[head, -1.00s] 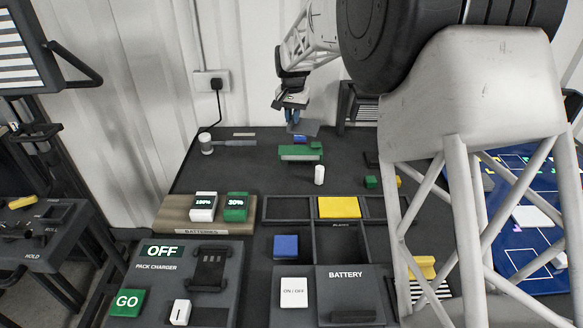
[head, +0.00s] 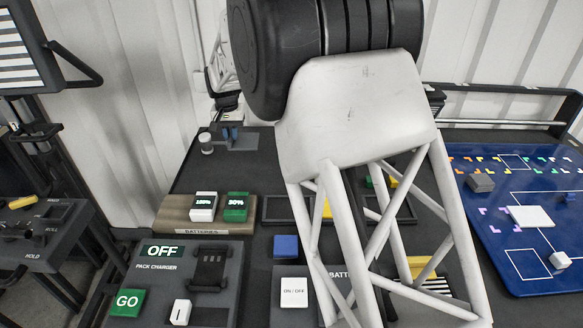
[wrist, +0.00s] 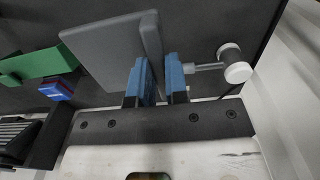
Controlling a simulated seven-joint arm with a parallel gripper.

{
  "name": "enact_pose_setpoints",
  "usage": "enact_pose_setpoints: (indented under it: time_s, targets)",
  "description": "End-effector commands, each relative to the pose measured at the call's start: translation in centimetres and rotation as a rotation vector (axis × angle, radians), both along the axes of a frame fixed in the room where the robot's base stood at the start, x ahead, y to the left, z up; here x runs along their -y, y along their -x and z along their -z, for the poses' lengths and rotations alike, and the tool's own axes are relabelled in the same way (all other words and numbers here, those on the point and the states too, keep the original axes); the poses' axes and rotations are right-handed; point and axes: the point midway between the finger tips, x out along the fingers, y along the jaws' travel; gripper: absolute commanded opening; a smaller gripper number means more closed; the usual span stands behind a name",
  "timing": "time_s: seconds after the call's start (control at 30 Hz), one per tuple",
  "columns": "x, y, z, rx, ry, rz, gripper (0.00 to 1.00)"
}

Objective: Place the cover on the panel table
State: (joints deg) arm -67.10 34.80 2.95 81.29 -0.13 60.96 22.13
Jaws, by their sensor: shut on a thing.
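The cover, a flat dark grey plate with an upright fin, fills the upper middle of the wrist view (wrist: 100,55). My gripper (wrist: 160,82) has its blue fingers on either side of the fin and is shut on it. In the head view, my gripper (head: 230,134) is at the back left of the dark table (head: 225,172), with the cover (head: 244,142) just beside its fingers. Whether the cover touches the table I cannot tell. Which surface is the panel table is not clear; a blue board (head: 520,262) with coloured marks lies at the right.
A hammer-like tool with a pale round head (head: 206,143) lies close to my gripper; its head also shows in the wrist view (wrist: 237,70). A green block (wrist: 40,64) is at the left there. Battery blocks (head: 236,207) stand nearer. My arm hides the table's middle.

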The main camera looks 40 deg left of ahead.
Motion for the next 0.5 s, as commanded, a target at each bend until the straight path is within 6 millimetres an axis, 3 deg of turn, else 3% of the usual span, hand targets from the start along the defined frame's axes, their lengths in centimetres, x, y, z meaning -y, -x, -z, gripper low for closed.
enact_pose_setpoints:
  time_s: [0.5]
  targets:
    - [0.06,-0.04,0.98,-0.001,0.001,0.001,0.0]
